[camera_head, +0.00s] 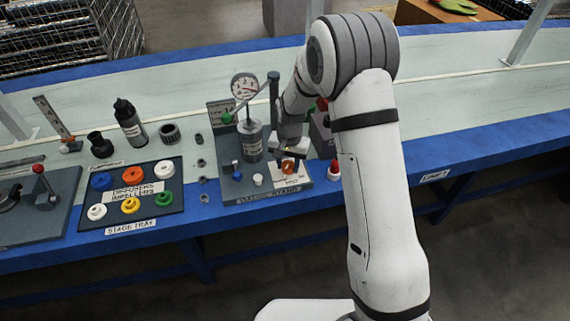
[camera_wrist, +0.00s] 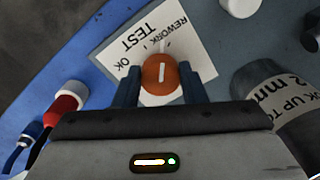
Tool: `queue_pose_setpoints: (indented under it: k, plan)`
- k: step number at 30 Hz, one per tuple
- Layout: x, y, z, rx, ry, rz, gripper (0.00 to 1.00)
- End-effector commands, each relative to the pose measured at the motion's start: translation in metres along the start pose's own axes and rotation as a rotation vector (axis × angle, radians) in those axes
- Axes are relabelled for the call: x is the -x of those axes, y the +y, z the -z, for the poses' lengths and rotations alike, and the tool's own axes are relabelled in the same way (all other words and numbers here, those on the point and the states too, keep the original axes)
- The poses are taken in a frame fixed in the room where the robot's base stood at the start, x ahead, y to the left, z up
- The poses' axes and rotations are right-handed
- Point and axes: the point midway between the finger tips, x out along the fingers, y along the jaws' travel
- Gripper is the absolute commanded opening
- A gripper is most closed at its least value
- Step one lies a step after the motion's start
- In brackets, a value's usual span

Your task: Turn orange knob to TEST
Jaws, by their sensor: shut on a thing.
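The orange knob (camera_wrist: 158,72) sits on a white label card (camera_wrist: 198,58) printed REWORK, TEST and OK. In the wrist view the knob's white line runs nearly straight up and down; which word it lines up with I cannot tell for sure. My gripper (camera_wrist: 160,88) is shut on the knob, with one blue finger on each side. In the head view the orange knob (camera_head: 289,167) is at the front right of the grey test station, partly hidden under my gripper (camera_head: 289,153).
A red-and-white button or cap (camera_head: 334,170) stands right of the station. A blue knob (camera_head: 237,175), a white knob (camera_head: 257,180), a cylinder (camera_head: 251,142) and a green-tipped lever (camera_head: 227,118) are close on the left. The stage tray (camera_head: 88,222) holds several coloured rings.

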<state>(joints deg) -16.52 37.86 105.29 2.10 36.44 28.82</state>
Motion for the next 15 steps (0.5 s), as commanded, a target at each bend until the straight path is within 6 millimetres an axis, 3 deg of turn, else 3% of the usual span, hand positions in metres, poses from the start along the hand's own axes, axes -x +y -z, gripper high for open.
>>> queue_pose_setpoints:
  k: [15]
  plan:
    - [0.0039,-0.0014,0.0066,0.457,0.008,0.003,0.15]
